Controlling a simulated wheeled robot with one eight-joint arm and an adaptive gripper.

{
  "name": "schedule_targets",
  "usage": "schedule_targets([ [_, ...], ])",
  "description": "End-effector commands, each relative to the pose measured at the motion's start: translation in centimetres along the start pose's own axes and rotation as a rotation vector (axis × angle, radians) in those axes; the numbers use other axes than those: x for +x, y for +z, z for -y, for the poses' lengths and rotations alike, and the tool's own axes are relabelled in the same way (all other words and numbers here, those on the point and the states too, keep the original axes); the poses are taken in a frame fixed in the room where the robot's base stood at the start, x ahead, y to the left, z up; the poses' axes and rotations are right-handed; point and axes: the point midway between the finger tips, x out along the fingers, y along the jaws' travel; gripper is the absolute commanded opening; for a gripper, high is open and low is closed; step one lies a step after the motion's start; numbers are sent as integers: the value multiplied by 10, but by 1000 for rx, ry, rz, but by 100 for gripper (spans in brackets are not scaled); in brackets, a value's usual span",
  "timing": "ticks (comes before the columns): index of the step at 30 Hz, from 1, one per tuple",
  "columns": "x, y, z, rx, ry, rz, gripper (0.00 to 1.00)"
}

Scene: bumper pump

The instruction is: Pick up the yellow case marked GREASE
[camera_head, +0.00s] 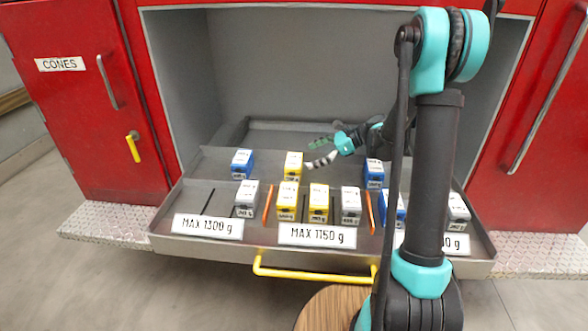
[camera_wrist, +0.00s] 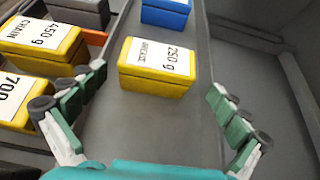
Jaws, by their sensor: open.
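The yellow case whose label reads 250 g and, in small print, what looks like GREASE stands upright near the middle of the wrist view (camera_wrist: 158,75). In the head view, a lone yellow case (camera_head: 293,164) in the row behind the front compartments appears to be the same one. My gripper (camera_head: 308,154) is open and empty, just right of that case. In the wrist view my open gripper (camera_wrist: 155,88) has one finger to each side of the case's near end, both apart from it.
Yellow cases (camera_head: 288,203) marked CHAIN (camera_wrist: 45,42) and 700 stand close beside the left finger. A blue case (camera_wrist: 167,12) stands beyond. An orange divider (camera_head: 267,204) edges the front compartment of the drawer (camera_head: 170,238). Bare tray floor lies right of the case.

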Motion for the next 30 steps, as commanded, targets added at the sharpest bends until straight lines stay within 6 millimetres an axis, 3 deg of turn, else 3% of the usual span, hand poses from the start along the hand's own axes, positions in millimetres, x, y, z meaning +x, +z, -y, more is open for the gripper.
schedule_targets([
  [11,26,1,-1,0,1,0,100],
  [19,63,2,-2,-1,1,0,100],
  [27,68,2,-2,0,-1,0,100],
  [30,68,2,-2,0,-1,0,89],
])
